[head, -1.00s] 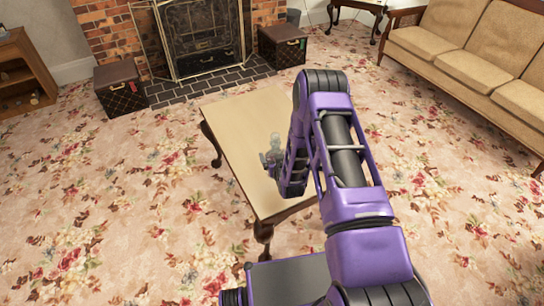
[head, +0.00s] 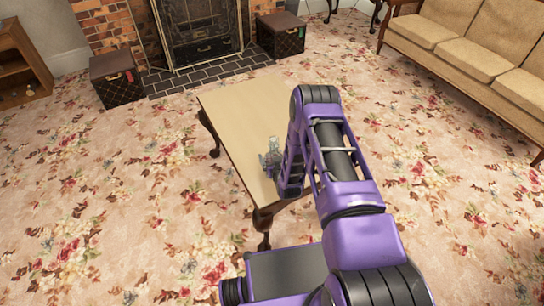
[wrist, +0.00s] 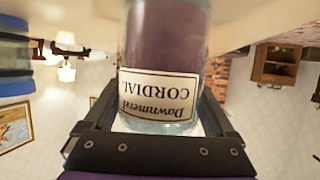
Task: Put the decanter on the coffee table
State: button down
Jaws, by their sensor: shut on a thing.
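The decanter (wrist: 160,60) is a clear glass bottle of dark liquid, with a white label reading "Dawnmere CORDIAL". My gripper (wrist: 158,125) is shut on it, one finger on each side. The wrist picture is upside down, as are the room and label, so the decanter stands upright. In the head view the decanter (head: 274,146) shows small over the right part of the coffee table (head: 236,113), a pale wooden top on dark curved legs. My arm hides part of the table's right side. I cannot tell whether the decanter's base touches the tabletop.
The table's left and far parts are bare. Two brown chests (head: 118,80) (head: 280,35) flank the brick fireplace (head: 195,35) behind it. A tan sofa (head: 470,50) stands at the right and a wooden shelf (head: 22,65) at the far left. Floral carpet surrounds the table.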

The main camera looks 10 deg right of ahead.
grip_release()
jog(key=shift+r, duration=0.1)
jog(key=shift+s+r, duration=0.15)
jog(key=p+v, duration=0.2)
jog(key=v, duration=0.9)
jog(key=shift+s, duration=0.3)
